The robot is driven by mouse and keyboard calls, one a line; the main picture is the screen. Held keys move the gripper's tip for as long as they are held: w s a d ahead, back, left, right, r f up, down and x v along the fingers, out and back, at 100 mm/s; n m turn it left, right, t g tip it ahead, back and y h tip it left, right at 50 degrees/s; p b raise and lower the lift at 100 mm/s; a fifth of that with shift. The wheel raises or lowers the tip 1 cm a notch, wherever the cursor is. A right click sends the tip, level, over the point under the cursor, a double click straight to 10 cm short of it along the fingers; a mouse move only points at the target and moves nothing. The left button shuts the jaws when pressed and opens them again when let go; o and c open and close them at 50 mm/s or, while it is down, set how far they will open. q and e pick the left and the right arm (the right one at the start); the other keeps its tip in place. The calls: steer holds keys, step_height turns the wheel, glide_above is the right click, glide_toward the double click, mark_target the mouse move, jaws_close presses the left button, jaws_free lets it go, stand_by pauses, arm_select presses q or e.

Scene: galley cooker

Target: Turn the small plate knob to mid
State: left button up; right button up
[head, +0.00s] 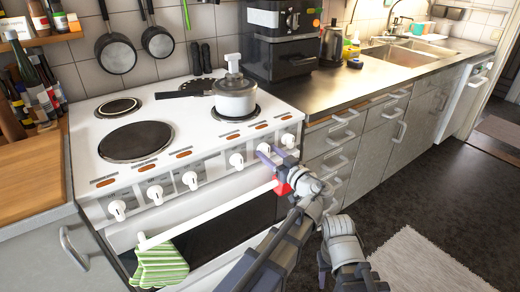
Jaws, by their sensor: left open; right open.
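The white cooker (185,140) has a row of white knobs along its front panel. The left knobs (117,209) are uncovered, and another uncovered knob (236,160) is right of the middle. My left gripper (266,156) is at the right part of the row, its purple fingers at the knob second from the right, which they partly cover. I cannot tell whether they touch it. The rightmost knob (287,140) is just beside the fingers. The gripper is open. A small plate (119,107) is bare at the back left.
A lidded white pot (235,97) stands on the right plate, its dark handle pointing left. A large bare plate (135,141) is at the front left. The oven handle (205,216) runs below the knobs, with a green striped cloth (160,263) hanging there.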

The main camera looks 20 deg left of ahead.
arm_select(q)
steer(key=shift+w+a, duration=0.1)
steer(key=shift+w, duration=0.05)
jaws_close()
stand_by(0.4)
steer(key=m, duration=0.8)
steer(key=shift+w+m, duration=0.1)
steer(key=shift+m, duration=0.2)
steer(key=m, duration=0.4)
steer(key=shift+f, duration=0.15)
steer(key=shift+m, duration=2.5)
